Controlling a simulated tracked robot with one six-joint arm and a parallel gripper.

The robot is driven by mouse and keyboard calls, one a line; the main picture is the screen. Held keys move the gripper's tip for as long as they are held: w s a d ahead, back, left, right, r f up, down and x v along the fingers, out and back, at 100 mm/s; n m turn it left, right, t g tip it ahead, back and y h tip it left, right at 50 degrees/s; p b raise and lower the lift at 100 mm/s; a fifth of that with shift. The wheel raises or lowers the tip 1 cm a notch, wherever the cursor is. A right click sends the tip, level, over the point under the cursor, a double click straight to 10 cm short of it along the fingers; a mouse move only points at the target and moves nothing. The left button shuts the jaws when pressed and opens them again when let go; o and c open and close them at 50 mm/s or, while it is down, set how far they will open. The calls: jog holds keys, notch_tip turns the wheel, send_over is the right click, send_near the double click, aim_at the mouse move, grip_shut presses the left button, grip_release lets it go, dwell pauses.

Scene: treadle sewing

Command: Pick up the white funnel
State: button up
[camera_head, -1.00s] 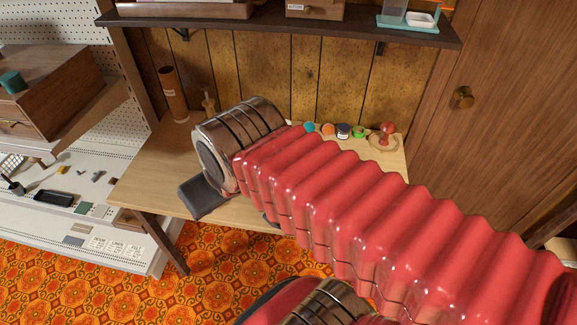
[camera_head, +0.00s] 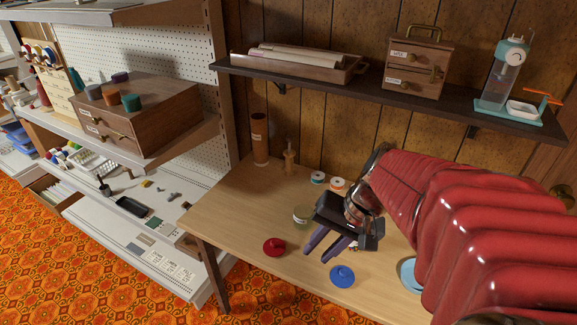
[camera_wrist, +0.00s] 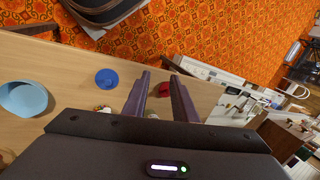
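I cannot pick out a white funnel in either current view; my arm and gripper hide part of the table. My gripper (camera_head: 323,250) has dark purple fingers that stand apart with nothing between their tips. It hangs over the wooden table (camera_head: 225,207), pointing down to the left, between a red knobbed piece (camera_head: 274,247) and a blue knobbed piece (camera_head: 342,276).
A light blue bowl (camera_head: 408,274) sits beside my arm. A greenish jar (camera_head: 302,214) stands behind the fingers. A brown tube (camera_head: 259,138) and a wooden spindle (camera_head: 290,158) stand at the back. A dark shelf (camera_head: 345,88) overhangs the table. The table's left part is clear.

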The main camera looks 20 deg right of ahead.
jog(key=s+d+f+m+t, duration=0.1)
jog(key=d+f+m+t, duration=0.1)
jog(key=d, duration=0.6)
jog(key=s+d+f+m+t, duration=0.2)
jog(key=d+f+m+t, duration=0.1)
jog(key=d+m, duration=0.4)
jog(key=s+d+f+m+t+y, duration=0.1)
jog(key=d+f+m+t, duration=0.1)
jog(key=d, duration=0.6)
jog(key=shift+s+d+f+m+t, duration=0.15)
jog(key=shift+d+f+m+t, duration=0.25)
jog(key=shift+f+m, duration=0.65)
jog(key=shift+a+r, duration=0.1)
jog(key=shift+r, duration=0.05)
jog(key=x, duration=0.8)
jog(key=shift+w, duration=0.25)
jog(key=shift+x, duration=2.65)
jog(key=shift+c, duration=0.6)
grip_shut()
